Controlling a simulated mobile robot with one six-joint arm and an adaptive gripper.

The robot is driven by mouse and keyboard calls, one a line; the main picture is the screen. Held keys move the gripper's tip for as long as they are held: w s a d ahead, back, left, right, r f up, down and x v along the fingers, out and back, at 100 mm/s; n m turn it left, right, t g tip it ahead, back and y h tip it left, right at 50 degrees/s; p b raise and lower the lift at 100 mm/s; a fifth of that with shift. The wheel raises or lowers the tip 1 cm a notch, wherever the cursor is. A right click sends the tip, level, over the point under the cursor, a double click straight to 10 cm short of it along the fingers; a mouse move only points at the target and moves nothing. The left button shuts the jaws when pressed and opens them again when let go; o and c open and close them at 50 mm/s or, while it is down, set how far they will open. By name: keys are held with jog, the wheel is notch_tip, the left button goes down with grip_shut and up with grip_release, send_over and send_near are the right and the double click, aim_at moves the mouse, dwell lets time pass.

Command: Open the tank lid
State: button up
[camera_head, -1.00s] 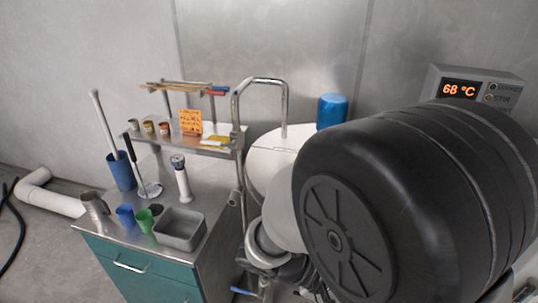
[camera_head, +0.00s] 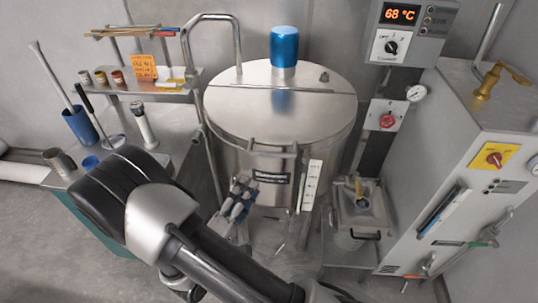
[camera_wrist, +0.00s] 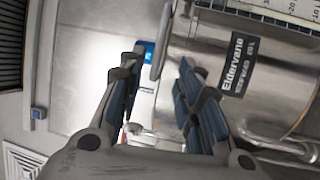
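The steel tank (camera_head: 232,158) stands mid-picture in the head view. Its round, flat lid (camera_head: 240,115) lies closed on top, with a hinge-like seam across it and a blue cylinder behind the seam. A bar handle (camera_head: 274,153) sits at the lid's front edge. My gripper (camera_head: 241,188) is in front of the tank, below and left of the handle, apart from it. In the wrist view the fingers of my gripper (camera_wrist: 160,60) are spread with nothing held between them. The tank wall (camera_wrist: 285,75) with its dark label (camera_wrist: 237,65) lies to their right.
A bent steel pipe (camera_head: 186,70) rises at the tank's left. A bench with cups and a tool shelf (camera_head: 150,90) is further left. A control box reading 68 °C (camera_head: 408,35) and a grey machine (camera_head: 450,190) stand right. A small steel container (camera_head: 358,218) stands beside the tank.

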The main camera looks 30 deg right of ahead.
aim_at(271, 154)
jog(key=b+x, duration=0.1)
jog(key=x, duration=1.2)
jog(key=shift+w+d+r, duration=0.1)
jog(key=shift+d+r, duration=0.05)
grip_shut()
